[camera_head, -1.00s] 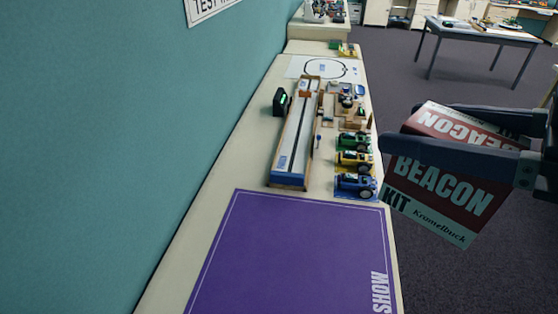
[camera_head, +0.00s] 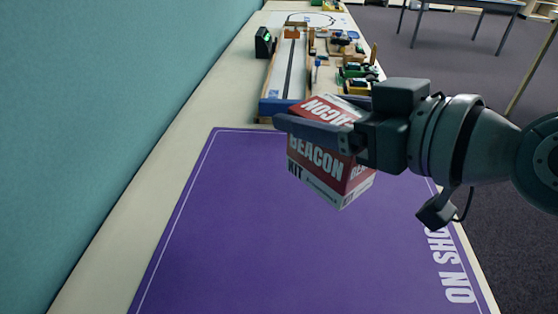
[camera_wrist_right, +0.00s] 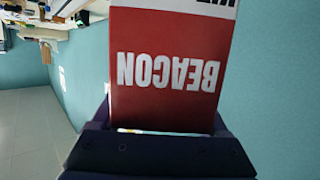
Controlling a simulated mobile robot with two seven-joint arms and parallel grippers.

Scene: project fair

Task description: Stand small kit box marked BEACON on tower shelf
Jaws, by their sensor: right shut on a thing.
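The small kit box marked BEACON (camera_head: 318,160) is red and white, with BEACON and KIT lettered on its side. My right gripper (camera_head: 325,125) is shut on it, with a dark finger across its upper part. The box is tilted and held over the far part of the purple mat. In the right wrist view the box (camera_wrist_right: 165,65) fills the middle, its lettering upside down between the fingers (camera_wrist_right: 165,120). My left gripper is not in view. I cannot make out a tower shelf in these frames.
The purple mat (camera_head: 270,240) lies bare on the long counter (camera_head: 130,205) along the teal wall. Beyond it are a track board (camera_head: 290,70), a dark device (camera_head: 263,42) and several small vehicles (camera_head: 357,72). A table (camera_head: 470,8) stands far right.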

